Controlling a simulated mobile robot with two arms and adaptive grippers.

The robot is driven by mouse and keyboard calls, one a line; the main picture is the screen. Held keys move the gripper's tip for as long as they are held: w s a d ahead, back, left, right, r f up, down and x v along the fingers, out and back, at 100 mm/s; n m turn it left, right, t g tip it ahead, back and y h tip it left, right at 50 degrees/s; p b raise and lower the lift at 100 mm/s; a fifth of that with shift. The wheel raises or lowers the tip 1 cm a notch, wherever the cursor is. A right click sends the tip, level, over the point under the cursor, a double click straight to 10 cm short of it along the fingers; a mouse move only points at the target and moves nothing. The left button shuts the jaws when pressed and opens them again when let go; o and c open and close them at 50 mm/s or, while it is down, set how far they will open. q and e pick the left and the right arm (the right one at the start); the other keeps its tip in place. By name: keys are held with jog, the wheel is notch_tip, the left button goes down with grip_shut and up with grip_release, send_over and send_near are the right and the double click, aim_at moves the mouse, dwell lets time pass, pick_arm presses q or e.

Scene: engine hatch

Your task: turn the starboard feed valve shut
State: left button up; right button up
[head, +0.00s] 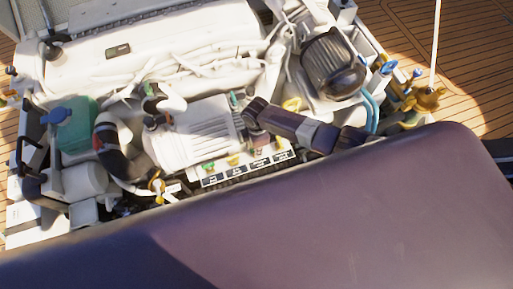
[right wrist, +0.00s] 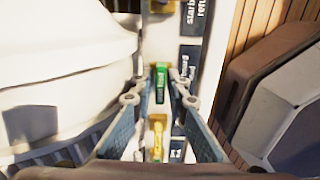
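A row of small valve handles stands behind a strip of dark labels (head: 236,172) in the head view. In the right wrist view, a green handle (right wrist: 161,76) lies between the fingertips of my right gripper (right wrist: 160,88), beside a label whose text is too blurred and covered to read surely. The gripper is open, a finger on each side of the handle, with gaps visible. A yellow handle (right wrist: 157,132) sits nearer the palm. In the head view my right gripper (head: 259,143) hangs over the right part of the row and hides handles there. My left gripper is not in view.
A white ribbed housing (head: 192,130) stands left of the right gripper. A dark ribbed cap (head: 331,65) and blue hoses (head: 370,108) are to the right. A label reading "starboard" (right wrist: 195,12) is at the wrist view's top. My own body blocks the foreground.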

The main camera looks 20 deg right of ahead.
jog(key=shift+o, duration=1.4)
jog(key=shift+a, duration=0.1)
